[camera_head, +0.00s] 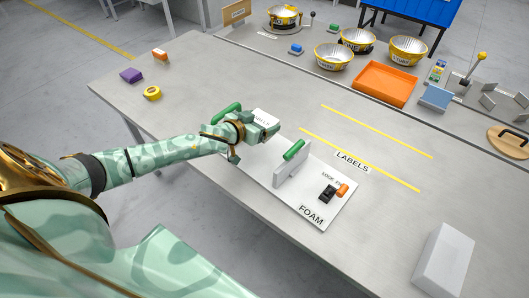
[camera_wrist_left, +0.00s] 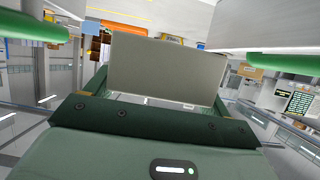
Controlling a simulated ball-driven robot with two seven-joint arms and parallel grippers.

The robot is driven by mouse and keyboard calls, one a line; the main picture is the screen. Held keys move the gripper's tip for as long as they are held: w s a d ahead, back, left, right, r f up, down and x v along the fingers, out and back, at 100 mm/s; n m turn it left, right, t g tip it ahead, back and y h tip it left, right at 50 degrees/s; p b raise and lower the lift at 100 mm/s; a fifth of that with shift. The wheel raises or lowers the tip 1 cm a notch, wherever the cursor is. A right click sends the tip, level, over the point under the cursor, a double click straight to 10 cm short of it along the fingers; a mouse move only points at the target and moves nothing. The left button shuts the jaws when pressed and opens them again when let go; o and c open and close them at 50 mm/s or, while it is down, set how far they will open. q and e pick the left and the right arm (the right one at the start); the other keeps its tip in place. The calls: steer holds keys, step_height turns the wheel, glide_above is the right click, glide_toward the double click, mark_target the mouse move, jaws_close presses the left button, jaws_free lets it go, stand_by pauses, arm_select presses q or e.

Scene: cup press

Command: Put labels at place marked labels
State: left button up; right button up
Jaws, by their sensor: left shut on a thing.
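My left gripper (camera_head: 268,130) is shut on a small white box (camera_head: 264,117) with dark lettering too small to read surely. It holds the box between the two green handles of the fixture on the white plate. In the left wrist view the box (camera_wrist_left: 158,68) shows as a plain grey face between the fingers. I cannot tell whether the box touches the plate. My right gripper is out of view.
A white block (camera_head: 444,258) stands at the lower right. An orange tray (camera_head: 385,83) and bowls (camera_head: 333,56) stand farther back.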

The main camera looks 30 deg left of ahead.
mark_target(265, 153)
arm_select(q)
steer(key=shift+w+d, duration=0.1)
steer(key=shift+d, duration=0.65)
step_height(265, 153, down, 10)
steer(key=b, duration=0.4)
steer(key=shift+r, duration=0.25)
steer(key=shift+f+b, duration=0.1)
steer(key=shift+b, duration=0.2)
steer(key=o, duration=1)
steer(key=shift+f, duration=0.1)
